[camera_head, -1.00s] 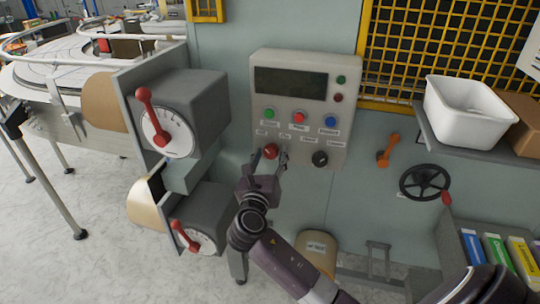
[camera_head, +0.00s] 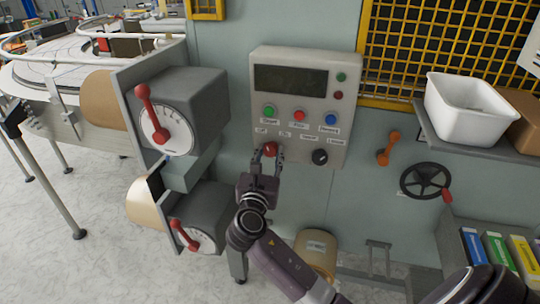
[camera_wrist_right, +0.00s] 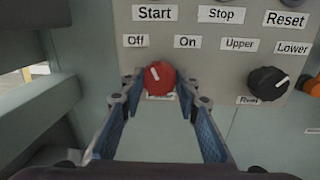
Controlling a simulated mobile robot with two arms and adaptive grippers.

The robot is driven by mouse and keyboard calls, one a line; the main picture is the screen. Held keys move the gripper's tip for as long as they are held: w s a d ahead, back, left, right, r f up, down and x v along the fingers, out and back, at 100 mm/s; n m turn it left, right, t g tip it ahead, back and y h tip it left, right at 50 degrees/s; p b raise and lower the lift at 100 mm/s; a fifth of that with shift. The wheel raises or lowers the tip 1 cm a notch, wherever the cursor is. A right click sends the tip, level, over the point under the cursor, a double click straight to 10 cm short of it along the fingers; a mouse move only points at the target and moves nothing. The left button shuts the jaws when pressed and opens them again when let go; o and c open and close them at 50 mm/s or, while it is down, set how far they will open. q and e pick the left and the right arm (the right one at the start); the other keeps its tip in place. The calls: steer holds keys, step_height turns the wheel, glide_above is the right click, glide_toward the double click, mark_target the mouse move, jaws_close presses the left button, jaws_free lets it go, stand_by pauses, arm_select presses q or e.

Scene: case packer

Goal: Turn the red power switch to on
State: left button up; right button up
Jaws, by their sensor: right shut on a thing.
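The red power switch (camera_head: 270,149) is a round red knob low on the control panel (camera_head: 256,124). In the right wrist view the red knob (camera_wrist_right: 160,77) sits below the labels Off and On, and its white mark leans up and left, toward Off. My right gripper (camera_head: 267,157) reaches up from below, with one finger on each side of the knob. It is shut on the knob, and in the right wrist view its blue-padded fingers (camera_wrist_right: 160,86) flank it. My left gripper is in no view.
Green, red and blue buttons (camera_head: 299,115) sit above the knob, and a black selector (camera_head: 320,157) is to its right. Grey boxes with red-handled dials (camera_head: 166,137) jut out at left. A handwheel (camera_head: 425,181) and a white bin (camera_head: 466,108) are at right.

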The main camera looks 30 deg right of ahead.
steer(key=m+b, duration=0.1)
steer(key=m, duration=0.2)
steer(key=shift+a+f, duration=0.1)
steer(key=shift+f, duration=0.05)
steer(key=m+b, duration=0.2)
steer(key=m, duration=0.1)
steer(key=shift+w+m+h+b, duration=0.1)
steer(key=shift+m+h+b, duration=0.2)
steer(key=shift+m+h, duration=0.1)
steer(key=m+b, duration=0.2)
steer(key=m, duration=0.1)
steer(key=shift+m+b, duration=0.3)
steer(key=shift+b, duration=0.05)
steer(key=shift+m+h+b, duration=0.4)
steer(key=shift+m+b, duration=0.65)
steer(key=shift+m, duration=0.55)
steer(key=o, duration=1.2)
steer(key=shift+r, duration=0.2)
steer(key=shift+c, duration=0.2)
steer(key=shift+a, duration=0.1)
